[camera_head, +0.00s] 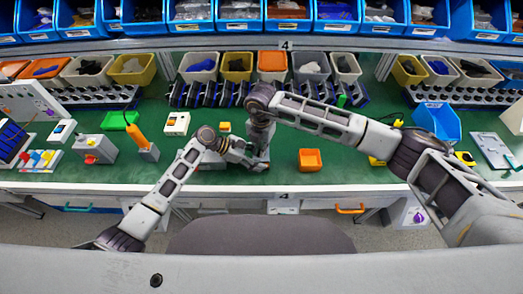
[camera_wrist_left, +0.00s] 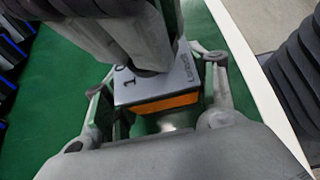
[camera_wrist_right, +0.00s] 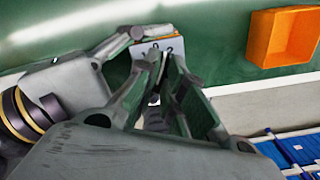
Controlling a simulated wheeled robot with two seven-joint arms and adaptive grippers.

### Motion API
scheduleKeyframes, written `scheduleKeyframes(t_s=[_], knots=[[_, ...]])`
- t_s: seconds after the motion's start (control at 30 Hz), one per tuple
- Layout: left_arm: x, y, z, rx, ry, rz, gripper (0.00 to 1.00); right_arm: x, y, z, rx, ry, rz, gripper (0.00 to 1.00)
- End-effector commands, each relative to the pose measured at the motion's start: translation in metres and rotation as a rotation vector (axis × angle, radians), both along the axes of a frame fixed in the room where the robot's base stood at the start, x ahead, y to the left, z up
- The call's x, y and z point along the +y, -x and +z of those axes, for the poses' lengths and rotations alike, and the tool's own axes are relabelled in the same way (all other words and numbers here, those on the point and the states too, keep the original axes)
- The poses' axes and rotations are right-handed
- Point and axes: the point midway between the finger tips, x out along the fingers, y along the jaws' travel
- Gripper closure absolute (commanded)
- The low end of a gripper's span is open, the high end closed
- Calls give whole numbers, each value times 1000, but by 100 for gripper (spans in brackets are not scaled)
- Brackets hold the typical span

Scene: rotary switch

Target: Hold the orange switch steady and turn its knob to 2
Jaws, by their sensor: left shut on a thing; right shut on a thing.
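The orange switch (camera_wrist_left: 168,103) shows in the left wrist view as a block with an orange side and a grey top plate with printed marks. In the right wrist view only part of its marked top plate (camera_wrist_right: 150,48) shows. My left gripper (camera_wrist_left: 160,88) is shut on the switch body, a finger on either side. My right gripper (camera_wrist_right: 162,68) comes down from above and is shut on the knob. The knob is mostly hidden by the fingers, so its setting cannot be read. In the head view both grippers (camera_head: 244,158) (camera_head: 259,160) meet and hide the switch.
An orange bin (camera_head: 310,160) stands to the right of the grippers on the green table. A grey box with a red button (camera_head: 95,148) and an orange-handled device (camera_head: 140,140) are at left. A blue bin (camera_head: 436,122) is at right, beyond my right arm.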

Motion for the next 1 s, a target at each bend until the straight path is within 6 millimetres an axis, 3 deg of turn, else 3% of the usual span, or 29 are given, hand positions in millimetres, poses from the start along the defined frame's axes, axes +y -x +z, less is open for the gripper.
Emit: scheduleKeyframes(t_s=[0.5, 0.53, 0.67, 1.0], knots=[[0, 0, 0, 0, 0, 0, 68, 0, 0, 0, 0, -1, -300, 100], [0, 0, 0, 0, 0, 0, 68, 0, 0, 1, 0, -1, -295, 86], [0, 0, 0, 0, 0, 0, 68, 0, 0, 0, 0, -1, -293, 69], [0, 0, 0, 0, 0, 0, 68, 0, 0, 0, 0, 0, -291, 68]])
